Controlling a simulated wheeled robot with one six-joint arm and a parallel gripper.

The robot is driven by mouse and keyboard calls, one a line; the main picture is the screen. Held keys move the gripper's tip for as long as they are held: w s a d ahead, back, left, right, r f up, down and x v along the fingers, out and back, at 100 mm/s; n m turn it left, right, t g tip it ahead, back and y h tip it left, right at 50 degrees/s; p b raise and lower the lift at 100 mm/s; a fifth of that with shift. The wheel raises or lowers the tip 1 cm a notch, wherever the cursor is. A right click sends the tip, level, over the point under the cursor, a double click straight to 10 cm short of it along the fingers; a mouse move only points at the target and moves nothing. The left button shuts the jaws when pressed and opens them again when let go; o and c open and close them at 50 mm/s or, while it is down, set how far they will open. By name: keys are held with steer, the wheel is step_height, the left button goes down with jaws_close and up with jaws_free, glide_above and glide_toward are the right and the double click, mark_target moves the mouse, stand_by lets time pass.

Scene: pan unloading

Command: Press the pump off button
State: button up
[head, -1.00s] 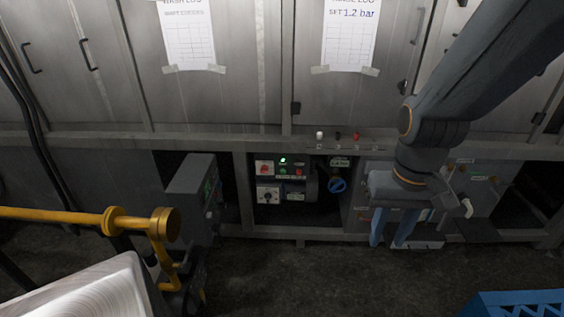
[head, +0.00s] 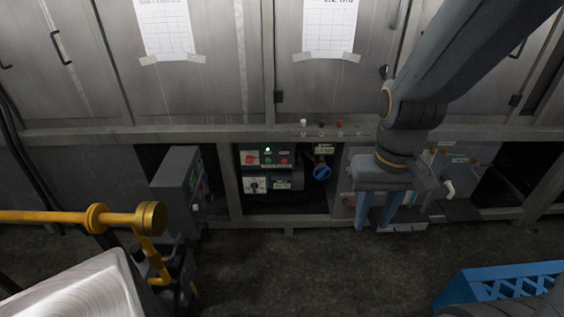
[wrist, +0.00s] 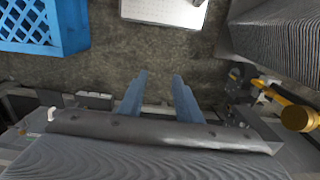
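The pump control panel (head: 266,170) sits in an open bay under the steel cabinets, in the middle of the head view. It carries a lit green lamp (head: 267,149), a red control (head: 250,159) at left, a small red button (head: 284,160) at right and a rotary switch (head: 254,185). The labels are too small to read, so I cannot tell which is pump off. My gripper (head: 372,222) hangs to the right of the panel, pointing down, apart from it. In the wrist view its two blue fingers (wrist: 160,76) are apart with nothing between them.
A blue valve handle (head: 321,172) is just right of the panel. A grey box (head: 178,187) stands out at left, near a yellow bar (head: 60,216). A blue crate (head: 462,289) is at lower right. The floor before the panel is clear.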

stand_by(0.3)
jaws_close()
stand_by(1.6)
